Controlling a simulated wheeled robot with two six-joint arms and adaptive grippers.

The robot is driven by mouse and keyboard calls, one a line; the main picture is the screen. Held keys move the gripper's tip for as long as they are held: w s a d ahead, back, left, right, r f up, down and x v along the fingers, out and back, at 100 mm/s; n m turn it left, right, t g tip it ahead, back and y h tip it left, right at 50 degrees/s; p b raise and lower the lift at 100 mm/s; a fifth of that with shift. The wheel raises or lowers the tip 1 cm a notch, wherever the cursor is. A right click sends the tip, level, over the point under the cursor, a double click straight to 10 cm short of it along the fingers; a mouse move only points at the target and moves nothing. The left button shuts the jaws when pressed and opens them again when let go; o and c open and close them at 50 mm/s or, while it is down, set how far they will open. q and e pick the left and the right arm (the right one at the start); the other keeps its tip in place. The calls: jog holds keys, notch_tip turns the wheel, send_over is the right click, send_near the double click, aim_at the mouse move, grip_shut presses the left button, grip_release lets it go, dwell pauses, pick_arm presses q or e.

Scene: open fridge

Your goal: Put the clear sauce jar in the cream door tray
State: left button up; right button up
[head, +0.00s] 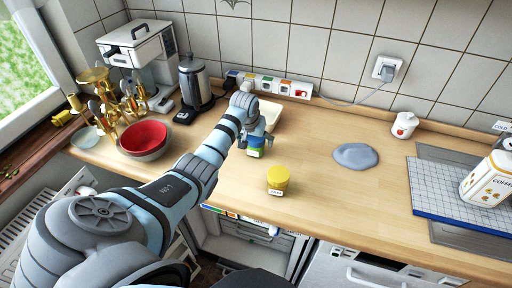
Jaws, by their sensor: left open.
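My left gripper (257,139) is open, pointing down over the counter. Its fingers are at a small jar with blue and green on it (254,152); I cannot tell whether they touch it. A yellow-lidded jar (278,176) with a small white label stands upright in front and to the right, apart from the gripper. I cannot tell which jar is the clear sauce jar. A cream tray (271,109) lies on the counter behind the gripper, partly hidden by my arm. My right gripper is not in view.
The open fridge (262,248) is below the counter edge. A kettle (195,82), a coffee machine (140,48) and a red bowl (144,136) stand left. A grey-blue patch (355,156) and white pot (404,125) are right.

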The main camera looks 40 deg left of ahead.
pick_arm(q)
jog(key=shift+x, duration=1.05)
jog(key=shift+s+d, duration=0.1)
jog(key=shift+s, duration=0.05)
jog(key=shift+r, duration=0.1)
jog(key=shift+c, duration=0.4)
jog(key=shift+s, duration=0.1)
jog(key=c, duration=1.6)
